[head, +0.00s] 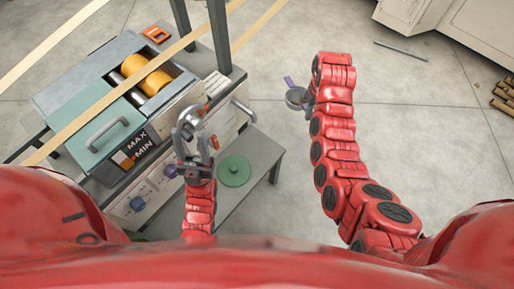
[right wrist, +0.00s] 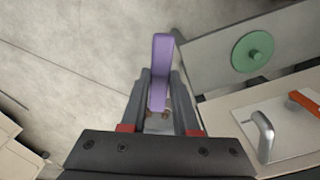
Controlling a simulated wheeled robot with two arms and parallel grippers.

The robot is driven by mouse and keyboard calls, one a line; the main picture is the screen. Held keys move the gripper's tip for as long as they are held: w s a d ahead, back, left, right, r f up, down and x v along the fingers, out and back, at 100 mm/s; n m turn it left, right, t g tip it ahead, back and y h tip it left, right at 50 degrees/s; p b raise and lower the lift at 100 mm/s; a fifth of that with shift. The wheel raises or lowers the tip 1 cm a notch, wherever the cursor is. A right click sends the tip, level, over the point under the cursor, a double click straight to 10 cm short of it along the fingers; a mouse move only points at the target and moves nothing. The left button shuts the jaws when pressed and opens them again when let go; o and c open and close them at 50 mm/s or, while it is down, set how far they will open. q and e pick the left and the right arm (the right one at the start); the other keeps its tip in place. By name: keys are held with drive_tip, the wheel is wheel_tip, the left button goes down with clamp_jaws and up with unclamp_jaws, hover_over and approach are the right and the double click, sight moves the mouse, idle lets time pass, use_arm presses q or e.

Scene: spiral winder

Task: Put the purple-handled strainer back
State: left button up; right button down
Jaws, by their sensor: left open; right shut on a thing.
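The purple-handled strainer has a purple handle (head: 289,81) and a round grey metal part (head: 296,97), out over open floor right of the machine in the head view. My right gripper (head: 308,97) is shut on it. In the right wrist view the purple handle (right wrist: 161,65) stands up between the fingers of the right gripper (right wrist: 160,95); the grey part is mostly hidden. My left gripper (head: 194,140) is open at the front of the grey machine (head: 130,75). A rounded grey metal piece (head: 192,117) shows at its fingertips; I cannot tell whether they touch.
The machine has yellow rollers (head: 145,72), a green cover (head: 98,137) and a metal handle (head: 243,110). A green disc (head: 234,170) lies on a grey side shelf (head: 262,155). A pale cabinet (head: 470,25) stands at the upper right.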

drive_tip(key=s+d+f+n+b, duration=0.1)
drive_tip(key=s+d+f+n, duration=0.15)
drive_tip(key=s+f, duration=0.55)
drive_tip(key=s+d+f+n+b, duration=0.2)
drive_tip(key=s+f+n, duration=0.1)
drive_tip(key=s+f, duration=0.55)
drive_tip(key=w+a+r+b, duration=0.1)
drive_tip(key=w+a+b, duration=0.1)
drive_tip(key=w+a, duration=0.45)
drive_tip(key=w+a+r+b, duration=0.15)
drive_tip(key=w+a, duration=0.25)
drive_tip(key=a, duration=0.5)
drive_tip(key=shift+s+f, duration=0.2)
drive_tip(key=shift+f, duration=1.6)
drive_tip(key=shift+s+f, duration=0.15)
drive_tip(key=shift+f, duration=1.6)
drive_tip(key=shift+w+f, duration=0.2)
drive_tip(key=c, duration=0.7)
unclamp_jaws()
drive_tip(key=shift+o, duration=0.2)
